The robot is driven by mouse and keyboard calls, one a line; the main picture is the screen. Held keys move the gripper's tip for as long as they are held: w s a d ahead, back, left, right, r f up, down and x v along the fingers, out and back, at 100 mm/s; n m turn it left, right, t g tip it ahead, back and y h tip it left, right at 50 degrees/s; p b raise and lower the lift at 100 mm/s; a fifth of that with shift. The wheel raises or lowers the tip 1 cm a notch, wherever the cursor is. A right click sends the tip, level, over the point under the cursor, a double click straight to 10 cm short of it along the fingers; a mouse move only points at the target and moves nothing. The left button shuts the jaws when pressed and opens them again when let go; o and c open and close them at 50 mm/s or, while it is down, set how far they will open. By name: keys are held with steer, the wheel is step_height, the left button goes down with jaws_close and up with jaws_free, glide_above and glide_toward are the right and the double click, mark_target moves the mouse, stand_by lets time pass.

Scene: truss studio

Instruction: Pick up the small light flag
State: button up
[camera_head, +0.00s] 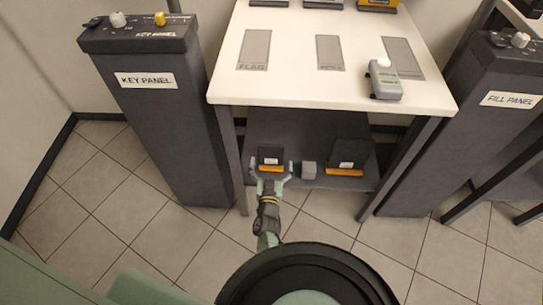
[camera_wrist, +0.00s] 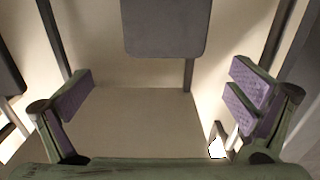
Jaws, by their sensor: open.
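A small dark block-like item (camera_head: 271,153) with a white label and an orange lower edge stands on the low shelf under the white table; it may be the small light flag, though its label is too small to read. A larger similar dark item (camera_head: 350,152) stands to its right. My gripper (camera_head: 270,166) is open, its fingers on either side of the front of the smaller item in the head view. In the wrist view the open fingers (camera_wrist: 160,100) show purple pads with nothing between them. A dark rounded panel (camera_wrist: 165,27) lies beyond them; I cannot tell which item it is.
A grey cube (camera_head: 309,170) sits between the two dark items. The white tabletop (camera_head: 290,87) overhangs the shelf and carries grey marked patches, one reading FLAG (camera_head: 255,48), and a pale device (camera_head: 385,86). Dark table legs and the key panel (camera_head: 160,110) and fill panel (camera_head: 490,110) pedestals flank it.

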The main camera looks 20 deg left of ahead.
mark_target(271, 148)
steer(key=x, duration=0.2)
steer(key=shift+w+a+f+b, duration=0.1)
steer(key=shift+w+a+b, duration=0.05)
steer(key=shift+w+b, duration=0.2)
steer(key=b+x, duration=0.1)
steer(key=x, duration=0.1)
steer(key=b+x, duration=0.1)
steer(key=x, duration=0.1)
steer(key=shift+w+a+f, duration=0.1)
steer(key=shift+a+f, duration=0.05)
steer(key=shift+a, duration=0.2)
steer(key=shift+w, duration=0.3)
steer(key=c, duration=1.6)
steer(key=shift+r, duration=0.2)
